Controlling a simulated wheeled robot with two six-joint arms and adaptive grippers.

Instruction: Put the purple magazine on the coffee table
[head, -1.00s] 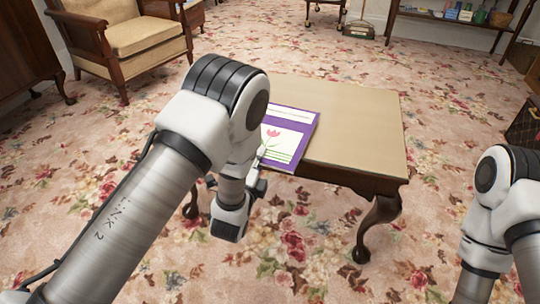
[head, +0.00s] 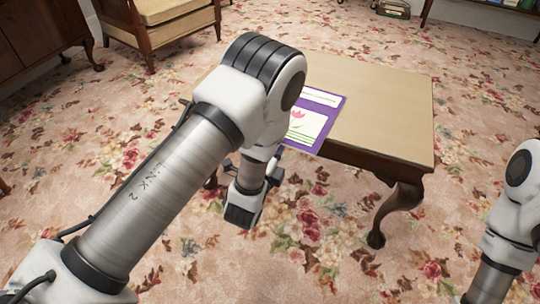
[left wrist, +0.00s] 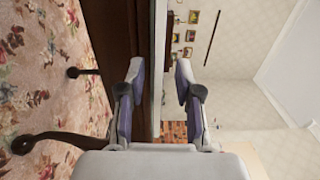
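The purple magazine (head: 317,119) has a white panel with a pink tulip. It lies flat on the coffee table (head: 385,105), its near corner at or slightly past the front edge; my left arm hides its left part. In the left wrist view the tabletop shows edge-on as an upright pale strip (left wrist: 159,40); the magazine cannot be told apart there. My left gripper (left wrist: 159,72) is open, its fingers on either side of that strip. In the head view it is mostly hidden behind my arm, left of the magazine. My right gripper is out of view.
A wooden armchair (head: 165,20) with a beige cushion stands at the back left, beside a dark cabinet (head: 40,35). The table's curved front leg (head: 392,215) stands on the floral carpet. The right part of the tabletop is bare.

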